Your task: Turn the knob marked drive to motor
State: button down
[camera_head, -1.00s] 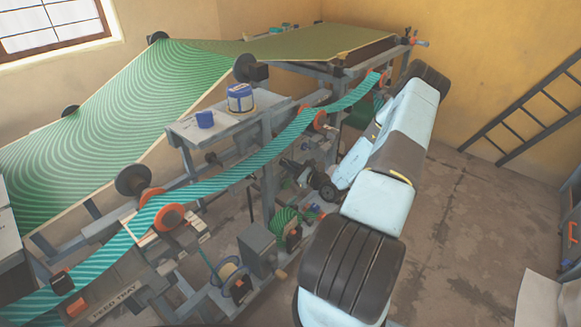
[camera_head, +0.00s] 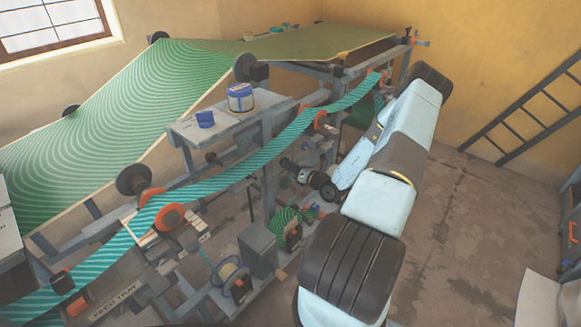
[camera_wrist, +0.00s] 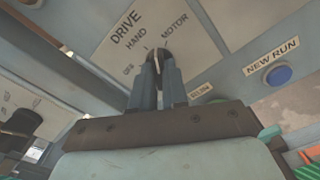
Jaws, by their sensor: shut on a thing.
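The drive knob (camera_wrist: 157,60) is dark with a pale edge, on a light panel (camera_wrist: 196,30) marked DRIVE, with HAND and MOTOR printed above it and a smaller label to its left. My gripper (camera_wrist: 157,72) is shut on the knob, one finger on each side, in the wrist view. The fingers hide part of the knob, and I cannot tell surely which label it points to. In the head view my gripper (camera_head: 287,163) reaches left into the machine frame below the striped band; the knob is hidden there.
A blue button (camera_wrist: 278,75) marked NEW RUN sits right of the knob. Another dark knob (camera_wrist: 22,122) is at the lower left in the wrist view. The green striped band (camera_head: 240,161) runs above my gripper. Open floor (camera_head: 470,220) lies to the right.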

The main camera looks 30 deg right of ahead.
jog(key=m, duration=0.5)
jog(key=shift+s+d+f, duration=0.1)
jog(key=shift+f, duration=0.05)
jog(key=shift+m, duration=0.4)
jog(key=c, duration=1.4)
grip_release()
jog(key=shift+d, duration=0.1)
jog(key=shift+o, duration=1.3)
jog(key=v, duration=1.3)
jog(key=shift+s, duration=0.25)
